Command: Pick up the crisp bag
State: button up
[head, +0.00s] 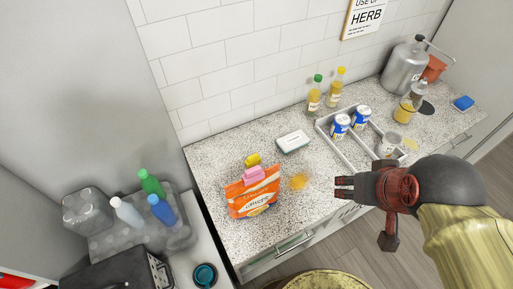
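The crisp bag (252,199) is orange with white lettering and a white and blue patch. It is on the speckled counter, left of the middle in the head view. A pink block (254,175) overlaps its top edge; I cannot tell whether they touch. My gripper (342,188) is to the right of the bag, clearly apart from it, with its dark fingers pointing left towards it. Nothing shows between the fingers. They are too small to tell whether they are open or shut.
A yellow item (253,159) and a white box (292,142) are behind the bag. An orange-yellow item (299,181) lies between bag and gripper. A divided tray (349,156) with cans is farther right. Two bottles (314,95) stand near the wall.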

aim_at(251, 200)
jog(key=i+l, duration=0.15)
jog(key=l, duration=0.2)
jog(key=i+l, duration=0.15)
jog(key=l, duration=0.15)
jog(key=i+l+u, duration=0.1)
jog(key=u, duration=0.35)
jog(key=l+u, duration=0.25)
jog(key=u, duration=0.15)
jog(key=l+u, duration=0.2)
jog(key=u, duration=0.6)
jog(key=i+j, duration=0.1)
jog(key=j, duration=0.25)
jog(key=i+j, duration=0.1)
jog(key=j, duration=0.2)
